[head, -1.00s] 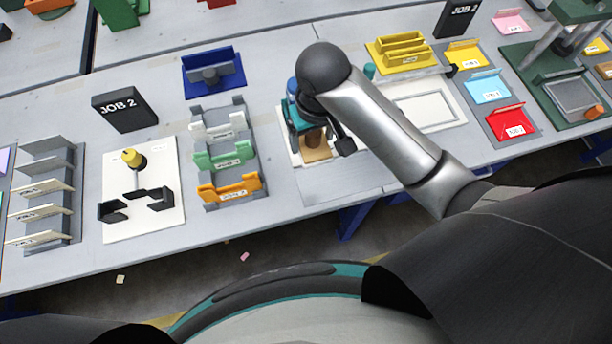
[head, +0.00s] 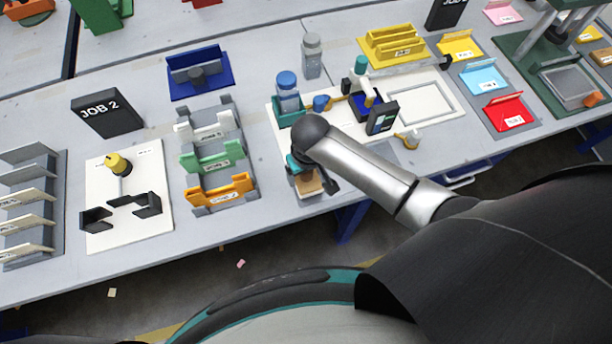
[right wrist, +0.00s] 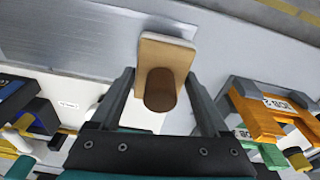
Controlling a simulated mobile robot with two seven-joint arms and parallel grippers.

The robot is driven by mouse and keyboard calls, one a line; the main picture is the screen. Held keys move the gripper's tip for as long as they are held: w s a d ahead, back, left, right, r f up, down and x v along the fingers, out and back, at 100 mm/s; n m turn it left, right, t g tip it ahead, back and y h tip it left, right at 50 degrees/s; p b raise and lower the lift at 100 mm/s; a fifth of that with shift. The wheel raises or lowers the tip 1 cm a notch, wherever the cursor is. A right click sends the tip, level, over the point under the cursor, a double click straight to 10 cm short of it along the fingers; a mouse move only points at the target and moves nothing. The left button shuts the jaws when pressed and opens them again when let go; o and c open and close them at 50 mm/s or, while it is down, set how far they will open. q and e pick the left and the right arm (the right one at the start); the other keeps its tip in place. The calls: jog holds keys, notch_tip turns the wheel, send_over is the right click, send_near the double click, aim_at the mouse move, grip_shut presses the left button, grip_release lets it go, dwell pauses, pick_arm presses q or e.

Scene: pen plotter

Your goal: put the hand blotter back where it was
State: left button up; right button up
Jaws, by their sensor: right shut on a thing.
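The hand blotter, a pale wooden block with a round brown handle, shows in the right wrist view (right wrist: 166,52) between my right gripper's fingers (right wrist: 160,82). In the head view the blotter (head: 309,187) is under my right gripper (head: 312,176), near the front edge of the grey table. My right gripper is shut on it; the arm hides part of it. I cannot tell whether its base touches the table or hangs just above. My left gripper is not in view.
Behind the gripper lies a white board (head: 283,127) with a blue-capped bottle (head: 287,90) and a dark device (head: 382,117). Left of it stands a rack with white, green and orange holders (head: 219,156). A yellow-handled tool (head: 408,140) lies to the right.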

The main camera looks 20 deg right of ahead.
aim_at(308, 173)
jog(key=shift+f, duration=1)
jog(key=shift+f, duration=0.1)
jog(key=o, duration=1.2)
jog(key=shift+c, duration=0.2)
jog(key=r+p, duration=0.1)
jog(key=r, duration=0.3)
jog(key=s+r+p, duration=0.1)
jog(key=r, duration=0.3)
jog(key=r+p, duration=0.1)
jog(key=r, duration=0.3)
jog(key=shift+s+r, duration=0.1)
jog(key=shift+s, duration=0.1)
